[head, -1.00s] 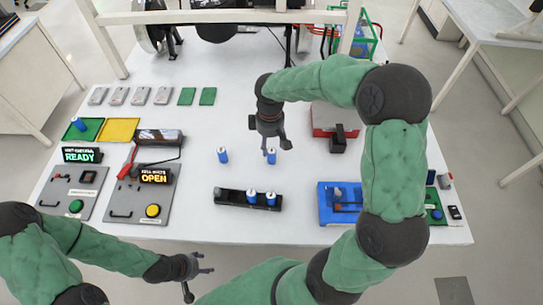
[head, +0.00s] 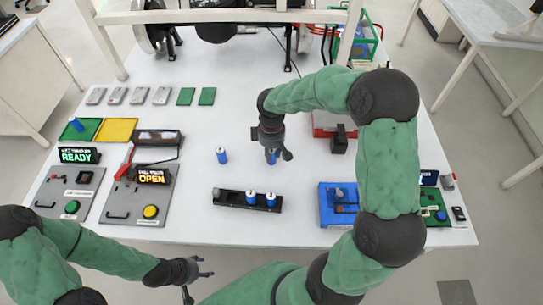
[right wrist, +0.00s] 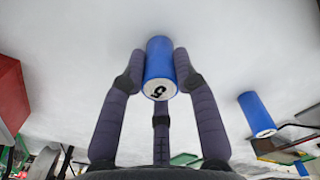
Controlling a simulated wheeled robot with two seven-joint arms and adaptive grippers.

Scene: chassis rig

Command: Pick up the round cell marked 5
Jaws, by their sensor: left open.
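The round cell marked 5, a blue cylinder with a white end, shows in the right wrist view (right wrist: 159,68) between my right gripper's fingers (right wrist: 159,75). In the head view the cell (head: 271,158) stands on the table, partly covered by my right gripper (head: 272,152). The fingers are very close to its sides; whether they press on it I cannot tell. My left gripper (head: 197,279) is open and empty in front of the table's near edge.
Another blue cell (head: 222,156) stands to the left. Two more cells (head: 251,198) (head: 271,200) stand in a black rack (head: 226,197) nearer the front. A blue fixture (head: 328,205) is at right. Green (head: 88,135) and yellow trays (head: 118,130) lie at left.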

